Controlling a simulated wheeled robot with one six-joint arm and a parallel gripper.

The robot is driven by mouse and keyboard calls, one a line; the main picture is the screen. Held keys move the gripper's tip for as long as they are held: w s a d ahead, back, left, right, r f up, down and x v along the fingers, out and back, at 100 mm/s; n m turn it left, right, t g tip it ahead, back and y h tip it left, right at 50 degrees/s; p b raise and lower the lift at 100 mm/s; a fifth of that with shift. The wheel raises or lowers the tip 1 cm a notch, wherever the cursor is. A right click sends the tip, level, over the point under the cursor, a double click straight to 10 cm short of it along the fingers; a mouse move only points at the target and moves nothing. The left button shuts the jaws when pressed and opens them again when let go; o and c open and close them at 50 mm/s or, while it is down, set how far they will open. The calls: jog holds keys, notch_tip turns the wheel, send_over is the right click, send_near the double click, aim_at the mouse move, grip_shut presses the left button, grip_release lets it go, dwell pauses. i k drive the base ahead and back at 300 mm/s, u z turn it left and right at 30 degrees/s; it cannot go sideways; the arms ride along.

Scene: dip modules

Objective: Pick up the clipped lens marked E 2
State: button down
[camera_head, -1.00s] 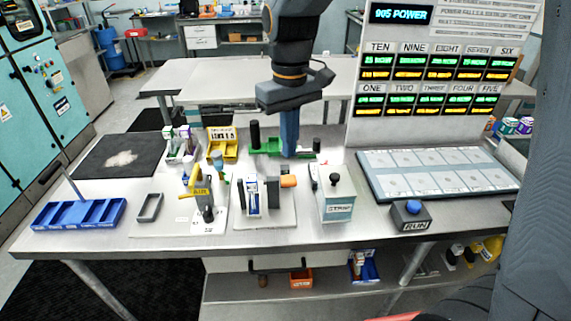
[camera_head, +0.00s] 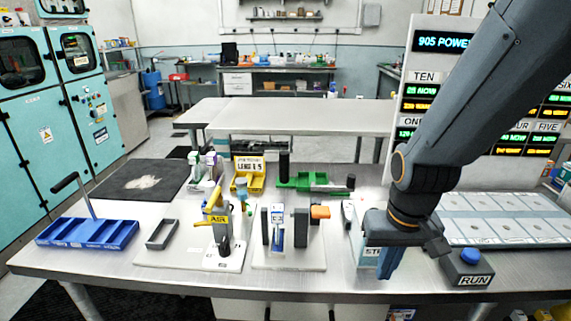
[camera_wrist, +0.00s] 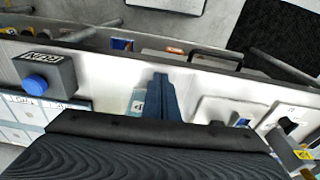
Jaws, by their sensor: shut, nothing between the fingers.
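A small white-and-blue piece (camera_head: 277,226) stands upright in the clamp fixture (camera_head: 303,228) at the front middle of the bench. It seems to bear a short mark, too small to read surely, so I cannot tell if it is the lens marked E 2. My gripper (camera_head: 388,264) points down to the right of this fixture, in front of the STRIP box (camera_head: 362,246), and hides part of that box. Its closed blue fingers also show in the wrist view (camera_wrist: 165,92). They are shut and hold nothing.
To the left stand the yellow AIR tool (camera_head: 216,218), a grey frame (camera_head: 161,234) and a blue divided tray (camera_head: 88,232). Behind are a yellow bin (camera_head: 249,183) and a green holder (camera_head: 312,180). The RUN button box (camera_head: 468,268) stands right of my gripper.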

aim_at(277, 209)
jog(key=z, duration=1.5)
jog(key=k, duration=1.2)
jog(key=u, duration=1.4)
jog(key=i, duration=0.4)
